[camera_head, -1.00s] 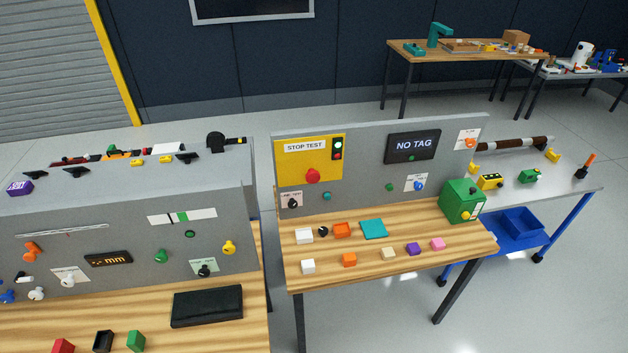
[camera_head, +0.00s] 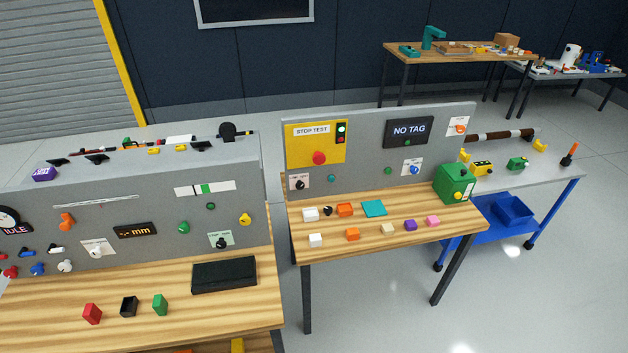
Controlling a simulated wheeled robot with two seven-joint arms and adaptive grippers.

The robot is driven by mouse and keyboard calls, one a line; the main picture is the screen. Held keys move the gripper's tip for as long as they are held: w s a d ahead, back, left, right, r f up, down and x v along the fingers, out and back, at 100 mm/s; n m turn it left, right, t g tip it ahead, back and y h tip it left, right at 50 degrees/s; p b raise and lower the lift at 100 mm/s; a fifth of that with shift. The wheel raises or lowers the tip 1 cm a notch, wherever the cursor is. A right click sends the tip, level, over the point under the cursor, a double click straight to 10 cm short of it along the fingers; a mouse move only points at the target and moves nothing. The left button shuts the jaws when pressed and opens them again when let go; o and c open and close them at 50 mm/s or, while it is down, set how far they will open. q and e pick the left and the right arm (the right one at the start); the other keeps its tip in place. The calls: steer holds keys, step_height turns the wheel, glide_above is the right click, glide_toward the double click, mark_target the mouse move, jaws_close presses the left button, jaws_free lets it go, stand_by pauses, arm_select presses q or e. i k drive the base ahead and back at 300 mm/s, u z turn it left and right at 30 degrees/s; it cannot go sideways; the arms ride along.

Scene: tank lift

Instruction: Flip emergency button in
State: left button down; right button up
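A red emergency button (camera_head: 319,158) sits on the yellow STOP TEST panel (camera_head: 300,144), fixed to the upright grey board (camera_head: 365,150) at the back of the middle wooden table. A small stack light with a lit white-green lamp (camera_head: 341,129) is at the panel's right side. Whether the button is pressed in or out cannot be told at this size. Neither of my grippers is in view.
A left workbench (camera_head: 130,315) carries a grey console with knobs. Small coloured blocks lie on the middle table (camera_head: 330,251). A green box (camera_head: 454,184) stands at its right end. A blue-legged cart (camera_head: 555,178) is further right. Grey floor (camera_head: 380,325) is clear in front.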

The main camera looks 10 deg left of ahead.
mark_target(319, 158)
steer(key=z, duration=0.5)
steer(key=i, duration=1.25)
steer(key=u, duration=0.8)
